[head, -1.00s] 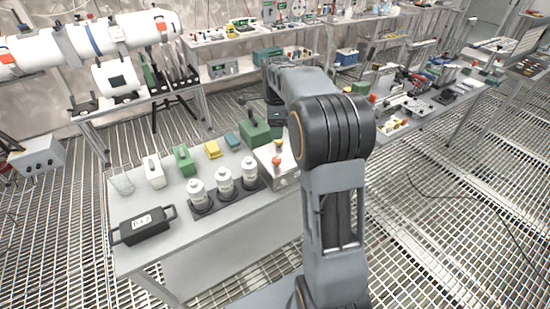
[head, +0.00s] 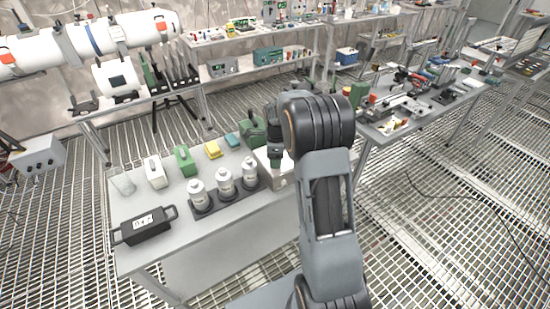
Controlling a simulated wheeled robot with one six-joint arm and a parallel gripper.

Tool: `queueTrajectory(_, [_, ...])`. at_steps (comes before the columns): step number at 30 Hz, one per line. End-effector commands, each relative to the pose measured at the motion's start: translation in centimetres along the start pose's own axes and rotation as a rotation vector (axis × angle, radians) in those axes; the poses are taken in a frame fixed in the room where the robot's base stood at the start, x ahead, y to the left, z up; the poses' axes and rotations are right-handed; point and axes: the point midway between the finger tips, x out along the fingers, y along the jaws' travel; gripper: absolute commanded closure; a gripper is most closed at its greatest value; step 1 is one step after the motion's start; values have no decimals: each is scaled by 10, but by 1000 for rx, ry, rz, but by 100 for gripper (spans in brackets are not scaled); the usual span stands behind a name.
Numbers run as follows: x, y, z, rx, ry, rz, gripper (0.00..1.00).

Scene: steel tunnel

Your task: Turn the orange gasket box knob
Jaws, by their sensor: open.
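The metal gasket box (head: 283,183) sits at the right end of the near workbench, just right of the white bottles. My gripper (head: 275,164) points down over the top of this box, on its left part. The gripper and wrist cover the area of the orange knob, so I cannot see the knob now. The fingers are small and dark in this view. The gripper is open, and I cannot tell whether it touches or surrounds the knob.
White bottles (head: 225,183) in a dark rack stand close left of the box. A green case (head: 252,131) is behind the gripper. A black box (head: 142,226) lies at the bench's front left. A second bench (head: 372,132) with tools is to the right.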

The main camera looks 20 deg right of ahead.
Motion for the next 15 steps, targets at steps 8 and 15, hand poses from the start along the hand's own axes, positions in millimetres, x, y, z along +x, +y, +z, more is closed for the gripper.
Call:
queueTrajectory(8, [8,0,0,0,0,1,37])
queueTrajectory(15, [7,0,0,0,0,0,44])
